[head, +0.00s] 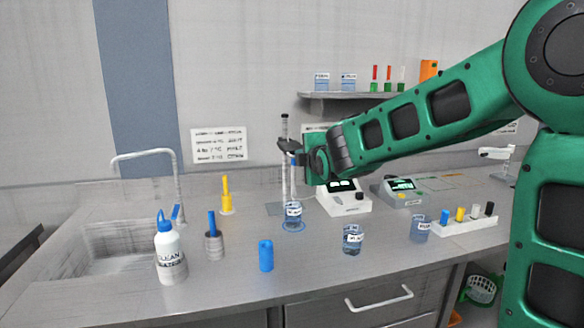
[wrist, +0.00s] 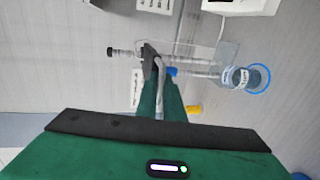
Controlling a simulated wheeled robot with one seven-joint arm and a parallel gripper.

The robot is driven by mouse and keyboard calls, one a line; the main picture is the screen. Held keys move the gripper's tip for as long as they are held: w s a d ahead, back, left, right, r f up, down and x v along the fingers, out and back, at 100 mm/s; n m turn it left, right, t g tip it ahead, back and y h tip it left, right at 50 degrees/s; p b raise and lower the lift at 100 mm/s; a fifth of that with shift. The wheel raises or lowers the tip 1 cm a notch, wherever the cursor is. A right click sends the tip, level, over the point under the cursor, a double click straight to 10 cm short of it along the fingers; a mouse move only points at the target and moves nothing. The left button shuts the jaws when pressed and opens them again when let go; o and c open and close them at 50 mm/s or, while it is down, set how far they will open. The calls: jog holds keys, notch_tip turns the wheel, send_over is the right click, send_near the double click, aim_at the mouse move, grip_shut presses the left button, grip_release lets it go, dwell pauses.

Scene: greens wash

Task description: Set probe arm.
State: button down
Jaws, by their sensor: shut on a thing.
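A probe stand with a thin upright post (head: 285,130) rises from a flat base plate (head: 275,209) at the back of the counter. My gripper (head: 293,150) is beside the upper part of the post, and its fingers (wrist: 158,55) are shut on the probe arm (wrist: 160,68), mostly hidden between them. A slim probe with a blue top (wrist: 171,71) hangs from the arm. In the head view, a labelled beaker (head: 293,216) stands below the probe on a blue ring mark. In the wrist view, the probe points towards the beaker (wrist: 243,77); I cannot tell whether its tip is inside.
Two meters (head: 344,199) (head: 401,191) stand right of the stand. Two more beakers (head: 353,240) (head: 419,230), a blue cylinder (head: 266,256), a wash bottle (head: 169,252) and a brush holder (head: 214,245) stand nearer the front. A sink (head: 120,250) is at left, a shelf (head: 365,95) above.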

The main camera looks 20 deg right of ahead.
jog(key=shift+a+r, duration=0.15)
jog(key=shift+r, duration=0.15)
jog(key=c, duration=1.9)
grip_release()
jog(key=shift+f, duration=0.1)
jog(key=shift+s, duration=0.1)
jog(key=v, duration=1)
jog(key=shift+s, duration=0.25)
